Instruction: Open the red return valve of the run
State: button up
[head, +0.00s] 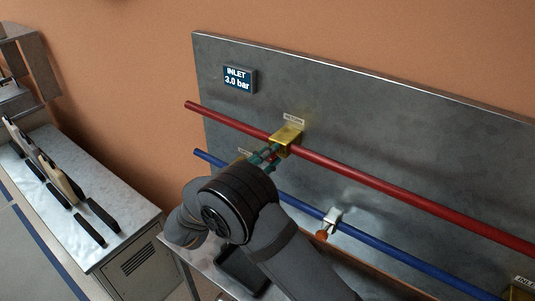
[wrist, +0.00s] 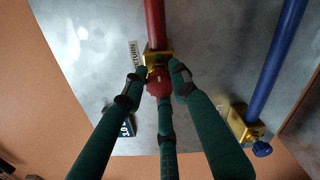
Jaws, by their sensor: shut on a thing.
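The red return valve's brass body (head: 286,137) sits on the red pipe (head: 400,195), below a small label. In the wrist view its red handle (wrist: 158,82) faces me, with the brass body (wrist: 157,54) behind it and a RETURN label (wrist: 134,54) beside it. My gripper (head: 272,152) reaches the valve from the front; its green fingers are shut on the red handle. In the head view the handle is hidden by my fingers and wrist. How far the handle is turned cannot be told.
A blue pipe (head: 385,247) runs below, with a silver fitting (head: 332,219). A brass valve (wrist: 238,122) with a blue handle (wrist: 262,149) is on it. An INLET display (head: 238,79) reads 3.0 bar. A bench with tools (head: 130,215) stands left.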

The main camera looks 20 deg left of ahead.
jog(key=shift+d, duration=0.2)
dwell(0.4)
jog(key=o, duration=1.2)
jog(key=shift+r+n, duration=0.1)
jog(key=shift+n, duration=0.2)
jog(key=shift+c, duration=0.2)
jog(key=v, duration=1.2)
jog(key=x, duration=1.2)
jog(key=shift+a, duration=0.1)
